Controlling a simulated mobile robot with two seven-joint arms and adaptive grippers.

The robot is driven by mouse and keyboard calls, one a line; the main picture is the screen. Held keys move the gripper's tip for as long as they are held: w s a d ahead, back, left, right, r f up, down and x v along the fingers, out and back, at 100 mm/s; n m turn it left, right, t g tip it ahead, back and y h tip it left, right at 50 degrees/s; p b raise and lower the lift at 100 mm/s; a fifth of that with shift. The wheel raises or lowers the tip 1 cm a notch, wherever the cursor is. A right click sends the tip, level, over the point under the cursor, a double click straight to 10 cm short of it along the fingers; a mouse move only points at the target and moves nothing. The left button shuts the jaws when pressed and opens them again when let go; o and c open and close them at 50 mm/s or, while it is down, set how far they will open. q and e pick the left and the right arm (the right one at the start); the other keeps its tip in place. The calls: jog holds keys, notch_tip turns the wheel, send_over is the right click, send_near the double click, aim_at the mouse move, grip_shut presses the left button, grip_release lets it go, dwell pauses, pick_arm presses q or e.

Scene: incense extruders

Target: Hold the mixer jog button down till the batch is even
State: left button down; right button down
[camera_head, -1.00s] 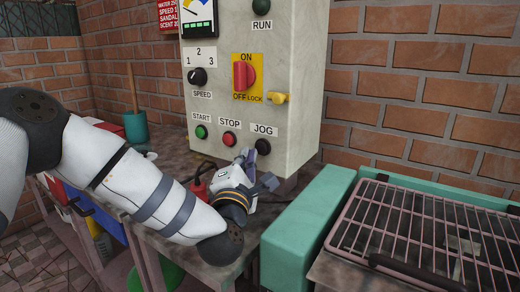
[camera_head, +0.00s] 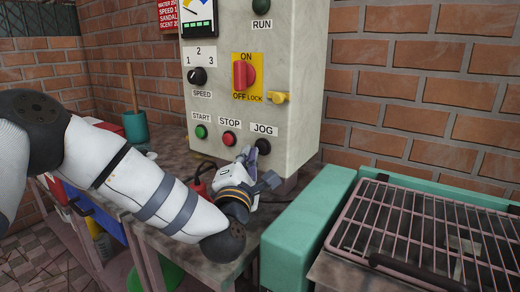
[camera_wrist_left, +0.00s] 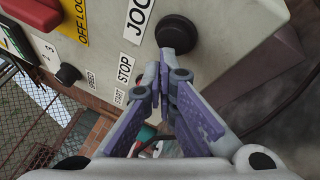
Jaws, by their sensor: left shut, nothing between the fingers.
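The black JOG button (camera_head: 263,147) is on the lower right of the grey control panel (camera_head: 300,60), right of the red STOP button (camera_head: 229,139) and the green START button (camera_head: 201,132). My left gripper (camera_head: 249,154) is shut and empty, just left of and below the JOG button. In the left wrist view the purple-grey fingertips (camera_wrist_left: 166,68) come up to the lower edge of the large black JOG button (camera_wrist_left: 177,33). I cannot tell if they touch it. The button's face is not covered. My right gripper is not in view. The batch is not visible.
The speed knob (camera_head: 197,77) is at left. A green-framed wire rack (camera_head: 430,235) stands at right. A teal pot (camera_head: 135,127) is behind my left arm.

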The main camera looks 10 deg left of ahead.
pick_arm(q)
jog(key=shift+w+d, duration=0.25)
jog(key=shift+w, duration=0.3)
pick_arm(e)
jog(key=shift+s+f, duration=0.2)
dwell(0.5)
pick_arm(q)
jog(key=shift+s, duration=0.1)
dwell(3.2)
jog(key=shift+s+a, duration=0.35)
jog(key=shift+s, duration=0.4)
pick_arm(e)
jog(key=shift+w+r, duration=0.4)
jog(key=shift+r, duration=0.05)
